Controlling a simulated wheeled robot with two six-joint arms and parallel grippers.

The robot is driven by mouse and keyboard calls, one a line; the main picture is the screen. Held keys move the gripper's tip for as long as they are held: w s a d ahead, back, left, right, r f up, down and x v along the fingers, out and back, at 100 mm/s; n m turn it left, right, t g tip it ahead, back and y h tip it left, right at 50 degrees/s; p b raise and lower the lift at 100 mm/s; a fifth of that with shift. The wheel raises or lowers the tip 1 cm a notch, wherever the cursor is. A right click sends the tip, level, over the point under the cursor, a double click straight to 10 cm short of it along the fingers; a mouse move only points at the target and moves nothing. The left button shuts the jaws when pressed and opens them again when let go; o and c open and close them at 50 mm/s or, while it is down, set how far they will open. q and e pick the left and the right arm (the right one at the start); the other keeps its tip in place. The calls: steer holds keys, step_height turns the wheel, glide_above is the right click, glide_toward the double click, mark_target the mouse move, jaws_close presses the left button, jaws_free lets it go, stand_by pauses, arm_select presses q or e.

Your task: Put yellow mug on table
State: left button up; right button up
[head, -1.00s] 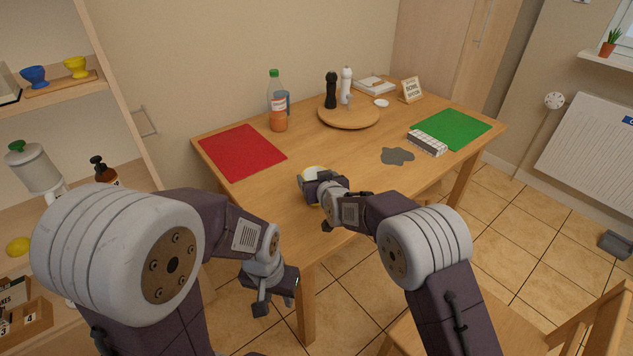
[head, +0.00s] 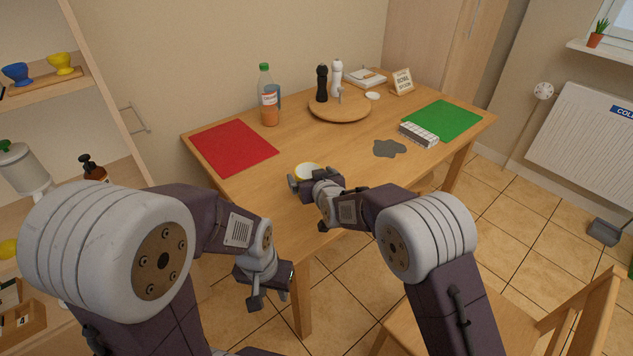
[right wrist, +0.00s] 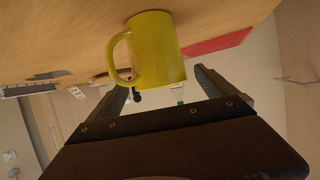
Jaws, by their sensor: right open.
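The yellow mug (head: 308,168) stands upright on the wooden table (head: 310,140) near its front edge; its pale inside shows in the head view, and my right gripper hides its lower part. In the right wrist view the mug (right wrist: 158,50) appears upside down, base on the table, handle to the left. My right gripper (head: 306,184) is open just in front of the mug, with its fingers (right wrist: 162,85) apart and not closed on it. My left gripper (head: 270,299) hangs empty below the table's front left edge, its fingers apart.
A red mat (head: 234,147), a bottle (head: 268,100), a round wooden board (head: 340,110) with shakers, a grey patch (head: 389,148), a striped box (head: 418,134) and a green mat (head: 443,120) are on the table. A chair (head: 490,315) stands at the front right.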

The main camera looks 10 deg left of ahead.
steer(key=v, duration=0.9)
steer(key=shift+s, duration=0.2)
steer(key=shift+d, duration=0.1)
steer(key=s+d+f+m+g+h, duration=0.1)
steer(key=s+d+f+g+h, duration=0.15)
steer(key=d, duration=0.45)
steer(key=s+d+f+m+g+h, duration=0.1)
steer(key=d+f, duration=0.2)
steer(key=d, duration=0.3)
steer(key=s+d+f+m+g+h, duration=0.1)
steer(key=s+d+f+m+g, duration=0.1)
steer(key=s+d, duration=0.6)
steer(key=s+d+f+m+g+h, duration=0.2)
steer(key=s+d+f+g, duration=0.2)
steer(key=s+d, duration=0.4)
steer(key=s+g, duration=0.1)
steer(key=s, duration=0.3)
steer(key=shift+d, duration=0.3)
